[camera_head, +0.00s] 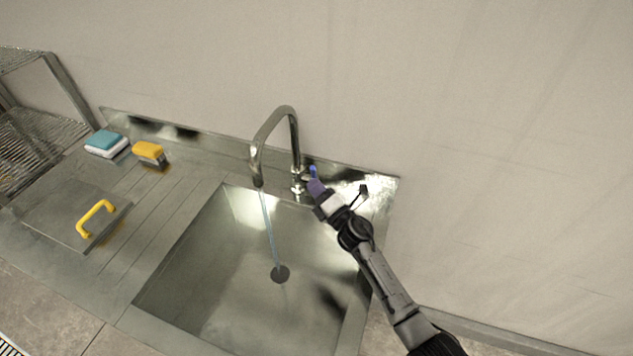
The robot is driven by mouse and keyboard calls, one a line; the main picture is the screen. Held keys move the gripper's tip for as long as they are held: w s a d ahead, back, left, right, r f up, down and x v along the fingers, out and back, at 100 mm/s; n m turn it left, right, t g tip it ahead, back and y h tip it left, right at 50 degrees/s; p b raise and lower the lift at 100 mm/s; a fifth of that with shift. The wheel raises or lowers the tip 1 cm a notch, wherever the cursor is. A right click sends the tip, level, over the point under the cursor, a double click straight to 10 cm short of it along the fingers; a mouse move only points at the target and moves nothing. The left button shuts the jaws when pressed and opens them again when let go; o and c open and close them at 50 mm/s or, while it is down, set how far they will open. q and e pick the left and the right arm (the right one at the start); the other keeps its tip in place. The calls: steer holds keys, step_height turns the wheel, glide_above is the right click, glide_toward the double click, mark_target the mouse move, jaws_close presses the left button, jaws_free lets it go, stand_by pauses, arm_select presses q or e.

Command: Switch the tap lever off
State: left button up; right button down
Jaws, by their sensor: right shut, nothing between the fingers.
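A chrome gooseneck tap (294,140) stands on the back ledge of the steel sink, near the wall. A thin stream of water (269,226) runs from its spout into the basin. A small blue lever (313,171) shows at the right side of the tap's base. My right gripper (315,187) is shut and empty, its fingertips right by the lever. I cannot tell whether they touch it. The gripper partly hides the lever and the tap's base. My left gripper is not in view.
The steel basin (215,307) has a dark drain (280,274). On the drainboard to the left are a blue and white sponge (106,143), a yellow brush (149,152) and a steel plate with a yellow handle (96,217). A wire rack (40,128) stands far left. The wall is close behind the tap.

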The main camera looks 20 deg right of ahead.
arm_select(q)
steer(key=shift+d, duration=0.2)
arm_select(e)
steer(key=shift+w+d+r, duration=0.35)
steer(key=shift+w+d, duration=0.1)
steer(key=shift+w, duration=0.2)
